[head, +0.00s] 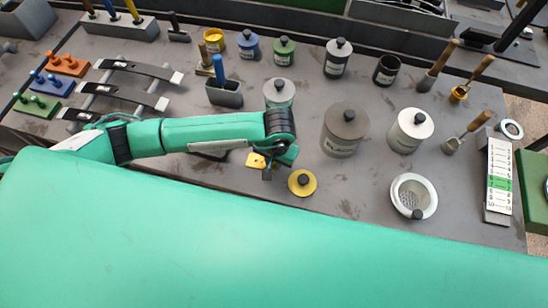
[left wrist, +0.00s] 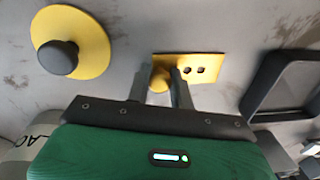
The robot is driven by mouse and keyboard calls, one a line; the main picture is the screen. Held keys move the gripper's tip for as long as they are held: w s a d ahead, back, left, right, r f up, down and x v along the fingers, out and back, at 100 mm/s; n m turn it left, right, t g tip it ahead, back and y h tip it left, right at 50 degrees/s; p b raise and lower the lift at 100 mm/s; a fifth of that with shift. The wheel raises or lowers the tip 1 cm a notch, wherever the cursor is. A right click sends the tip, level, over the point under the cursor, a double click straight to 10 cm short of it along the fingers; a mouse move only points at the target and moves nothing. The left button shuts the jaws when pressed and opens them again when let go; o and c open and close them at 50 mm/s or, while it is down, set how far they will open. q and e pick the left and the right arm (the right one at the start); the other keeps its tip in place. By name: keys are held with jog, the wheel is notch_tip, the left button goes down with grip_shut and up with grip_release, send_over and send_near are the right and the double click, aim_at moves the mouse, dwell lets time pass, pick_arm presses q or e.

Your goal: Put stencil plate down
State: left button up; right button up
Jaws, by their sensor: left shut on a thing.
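The stencil plate is a small yellow plate with dark holes; in the left wrist view the stencil plate (left wrist: 203,66) shows just beyond my fingertips. In the head view the stencil plate (head: 256,160) is beside my left gripper (head: 270,170), low over or on the grey bench. In the left wrist view my left gripper (left wrist: 162,80) is shut on the plate's round yellow knob (left wrist: 160,80). I cannot tell whether the plate touches the bench. My right gripper is not in view.
A yellow lid (head: 302,182) with a black knob lies just right of the gripper. A dark frame (left wrist: 285,82) lies to the right in the wrist view. A large grey-lidded canister (head: 345,128) stands further right. Bare bench (head: 345,207) lies right of the lid.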

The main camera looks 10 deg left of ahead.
pick_arm(q)
jog(key=shift+f, duration=0.1)
jog(key=o, duration=0.8)
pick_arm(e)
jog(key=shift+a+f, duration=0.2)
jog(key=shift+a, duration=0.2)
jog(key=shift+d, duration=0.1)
pick_arm(q)
jog(key=shift+r, duration=0.35)
jog(key=shift+s+d+r+b, duration=0.15)
jog(key=shift+r+b, duration=1)
jog(key=shift+r, duration=1.75)
jog(key=shift+d+r+b, duration=0.25)
jog(key=shift+r+b, duration=0.9)
jog(key=shift+r, duration=1.75)
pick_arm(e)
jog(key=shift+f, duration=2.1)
